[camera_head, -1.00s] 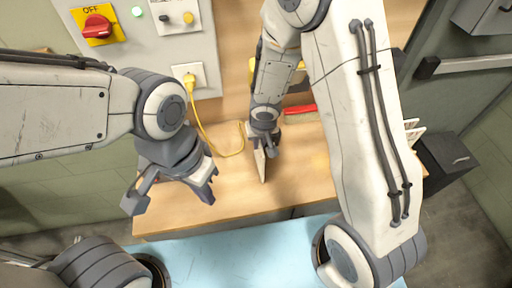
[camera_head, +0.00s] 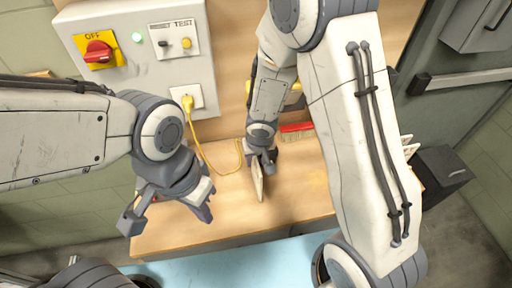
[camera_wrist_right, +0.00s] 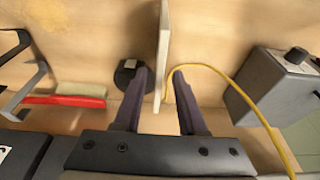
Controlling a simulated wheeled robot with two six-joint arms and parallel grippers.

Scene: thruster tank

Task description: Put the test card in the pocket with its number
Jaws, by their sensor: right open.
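The pale test card (camera_head: 258,182) stands upright and nearly edge-on over the wooden bench. In the right wrist view the card (camera_wrist_right: 163,45) shows as a thin plate between the two dark fingers of my right gripper (camera_wrist_right: 160,105). That gripper is open, with a gap beside the card on the right; I cannot tell whether the left finger touches it. In the head view my right gripper (camera_head: 262,163) is at the card's upper end. The card's number is not visible. My left gripper (camera_head: 168,212) is open and empty, at the bench's left side. No numbered pocket is readable.
A panel with a red switch (camera_head: 97,51) stands at the back left; its yellow cable (camera_head: 207,168) loops over the bench (camera_head: 215,220). A red-edged brush (camera_wrist_right: 65,101) and a dark round piece (camera_wrist_right: 128,73) lie near the right gripper. White cards (camera_head: 409,147) show behind my right arm.

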